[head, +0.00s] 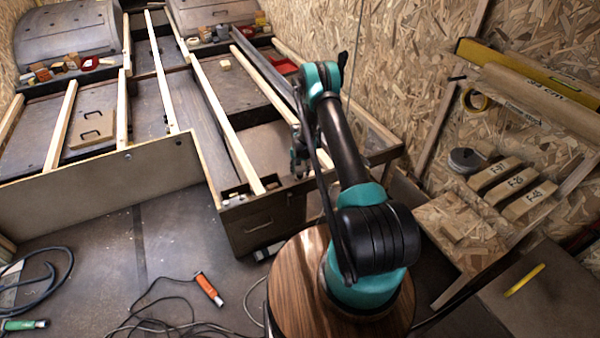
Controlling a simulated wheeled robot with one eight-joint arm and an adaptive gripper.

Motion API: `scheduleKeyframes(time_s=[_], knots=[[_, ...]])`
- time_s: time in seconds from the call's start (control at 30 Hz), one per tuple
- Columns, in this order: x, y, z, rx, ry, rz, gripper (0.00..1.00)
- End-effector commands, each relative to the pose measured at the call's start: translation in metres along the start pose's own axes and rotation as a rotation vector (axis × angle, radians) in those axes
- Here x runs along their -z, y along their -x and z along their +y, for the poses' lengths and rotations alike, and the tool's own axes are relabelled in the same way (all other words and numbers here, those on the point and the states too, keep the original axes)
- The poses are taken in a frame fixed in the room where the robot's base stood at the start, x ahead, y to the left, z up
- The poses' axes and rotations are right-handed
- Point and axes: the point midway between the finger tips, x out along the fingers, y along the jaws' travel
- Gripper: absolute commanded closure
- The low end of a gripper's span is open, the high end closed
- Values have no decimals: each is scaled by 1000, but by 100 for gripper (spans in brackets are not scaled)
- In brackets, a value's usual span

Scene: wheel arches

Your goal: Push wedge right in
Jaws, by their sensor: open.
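No wedge can be identified for certain. A small pale block (225,65) lies on the dark panel between the wooden battens, far from my gripper. Another small light piece (268,251) lies on the floor at the foot of the dark box with the handle (258,226); its shape is unclear. My gripper (298,165) is open. It appears small and dark beside my arm, above the right part of the dark box. The fingertips are partly hidden and no object shows between them.
Long battens (212,108) run across the dark panels. An orange-handled tool (209,289) and loose cables (160,310) lie on the floor. The floor at front left is partly clear.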

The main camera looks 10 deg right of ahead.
Motion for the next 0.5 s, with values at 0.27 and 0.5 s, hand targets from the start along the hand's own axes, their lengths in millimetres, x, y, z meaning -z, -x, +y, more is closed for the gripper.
scheduleKeyframes(time_s=[0.27,0.5], knots=[[0,0,0,0,0,0,62],[0,0,0,0,0,0,92]])
